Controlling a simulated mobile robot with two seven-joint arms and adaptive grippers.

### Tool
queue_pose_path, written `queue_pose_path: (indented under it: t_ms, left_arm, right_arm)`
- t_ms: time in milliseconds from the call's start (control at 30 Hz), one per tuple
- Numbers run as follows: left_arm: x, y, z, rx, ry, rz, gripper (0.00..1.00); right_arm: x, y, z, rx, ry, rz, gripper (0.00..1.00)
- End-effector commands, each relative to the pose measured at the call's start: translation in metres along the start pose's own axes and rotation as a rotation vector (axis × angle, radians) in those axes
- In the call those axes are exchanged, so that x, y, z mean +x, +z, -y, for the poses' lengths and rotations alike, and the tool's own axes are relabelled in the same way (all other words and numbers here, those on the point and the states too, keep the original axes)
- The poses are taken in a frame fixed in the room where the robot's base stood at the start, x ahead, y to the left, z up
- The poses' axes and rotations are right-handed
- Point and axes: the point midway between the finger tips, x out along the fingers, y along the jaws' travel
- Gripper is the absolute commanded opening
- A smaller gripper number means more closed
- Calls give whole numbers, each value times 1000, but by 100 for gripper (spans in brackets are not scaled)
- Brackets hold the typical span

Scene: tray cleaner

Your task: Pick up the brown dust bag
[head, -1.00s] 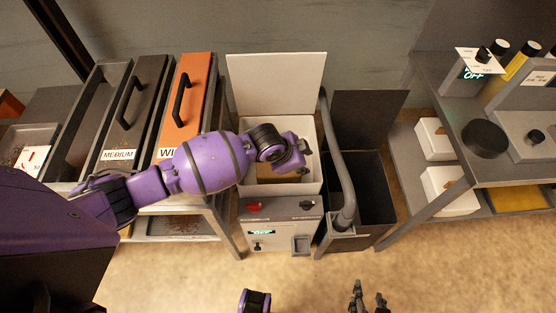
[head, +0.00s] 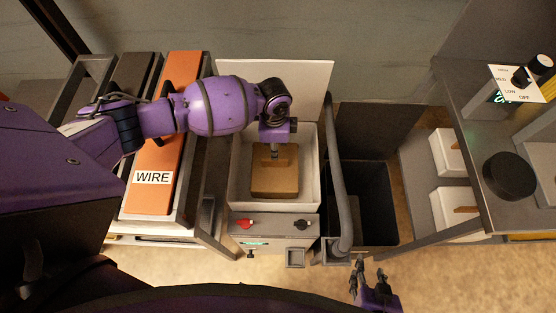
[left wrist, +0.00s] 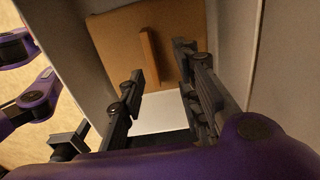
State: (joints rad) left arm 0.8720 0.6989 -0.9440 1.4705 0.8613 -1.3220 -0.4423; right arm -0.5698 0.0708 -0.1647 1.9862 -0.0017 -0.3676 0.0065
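The brown dust bag (head: 275,184) sits inside the white open-topped bin (head: 309,165) of the cleaner unit, with a raised tab on its top. My left gripper (head: 275,152) is over the bag's far part, pointing down; its fingers are mostly hidden by my wrist in the head view. In the left wrist view, the left gripper (left wrist: 160,85) has its fingers spread, and the bag (left wrist: 112,38) with its tab (left wrist: 150,58) lies beyond the fingertips. No grip on the tab shows. My right gripper (head: 367,274) is open and empty, low in front of the dark bin.
The bin's white lid (head: 310,85) stands raised behind it. A grey hose (head: 338,180) runs along its right side, beside a dark open bin (head: 372,205). An orange tray marked WIRE (head: 152,190) is at left. A grey table (head: 530,165) stands at right.

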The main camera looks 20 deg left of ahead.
Motion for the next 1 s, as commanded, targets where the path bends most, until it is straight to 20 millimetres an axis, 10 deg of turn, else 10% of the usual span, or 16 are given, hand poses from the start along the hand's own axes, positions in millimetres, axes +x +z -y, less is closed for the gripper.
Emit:
queue_pose_path:
  t_ms: [500, 767, 1000]
  left_arm:
    - [68, 0, -8, -1, 4, 1, 31]
    - [71, -1, -7, 0, 1, 0, 31]
    - [71, -1, -7, 0, 1, 0, 4]
  right_arm:
    - [-1, 18, -8, -13, 8, 27, 40]
    - [0, 11, -7, -14, 7, 13, 40]
    - [0, 11, -6, -10, 8, 13, 40]
